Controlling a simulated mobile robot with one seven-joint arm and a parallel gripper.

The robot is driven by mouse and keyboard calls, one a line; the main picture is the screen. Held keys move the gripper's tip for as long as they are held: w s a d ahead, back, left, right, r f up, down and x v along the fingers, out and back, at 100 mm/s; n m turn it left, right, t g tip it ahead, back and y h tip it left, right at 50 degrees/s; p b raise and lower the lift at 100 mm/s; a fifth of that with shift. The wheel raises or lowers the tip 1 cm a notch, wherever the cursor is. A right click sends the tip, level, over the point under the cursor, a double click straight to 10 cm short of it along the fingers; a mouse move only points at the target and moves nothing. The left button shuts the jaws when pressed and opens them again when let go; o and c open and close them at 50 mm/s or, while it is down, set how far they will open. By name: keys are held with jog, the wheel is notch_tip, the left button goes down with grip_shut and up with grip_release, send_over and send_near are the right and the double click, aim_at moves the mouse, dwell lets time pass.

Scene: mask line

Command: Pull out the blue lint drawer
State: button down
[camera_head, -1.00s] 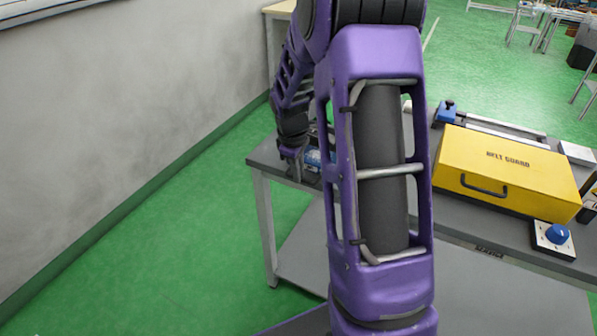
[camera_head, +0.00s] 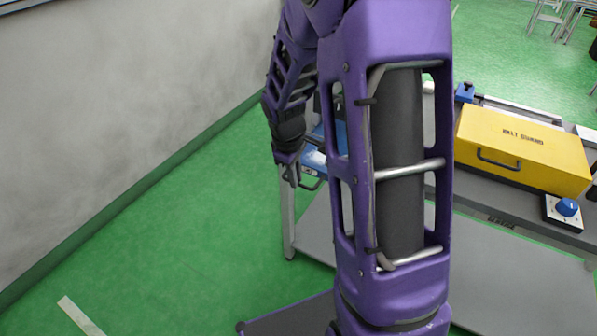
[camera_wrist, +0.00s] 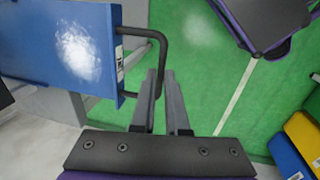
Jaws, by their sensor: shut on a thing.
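The blue lint drawer (camera_head: 313,159) sticks out from the left end of the grey workbench, partly hidden by my arm in the head view. In the wrist view the drawer (camera_wrist: 62,45) fills the upper left, with a patch of white lint on it and a small label on its front. Its dark bar handle (camera_wrist: 161,46) stands out from that front. My gripper (camera_wrist: 163,82) is shut on the handle, with a finger on each side of the bar. In the head view my gripper (camera_head: 290,174) is in front of the drawer, small and partly unclear.
A yellow belt guard (camera_head: 523,148) and a blue knob on a white box (camera_head: 564,212) are on the workbench at the right. The workbench's left leg (camera_head: 289,225) is below the drawer.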

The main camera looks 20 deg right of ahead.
jog(key=shift+s+a, duration=0.1)
dwell(0.3)
jog(key=c, duration=0.9)
grip_release()
jog(key=shift+r, duration=0.1)
jog(key=r+p, duration=0.1)
jog(key=r, duration=0.4)
jog(key=s+a+r+p, duration=0.1)
jog(key=r, duration=0.5)
jog(key=s+a+r+p, duration=0.1)
jog(key=r, duration=0.5)
jog(key=shift+a+p, duration=0.2)
jog(key=shift+p, duration=0.1)
jog(key=shift+w, duration=0.1)
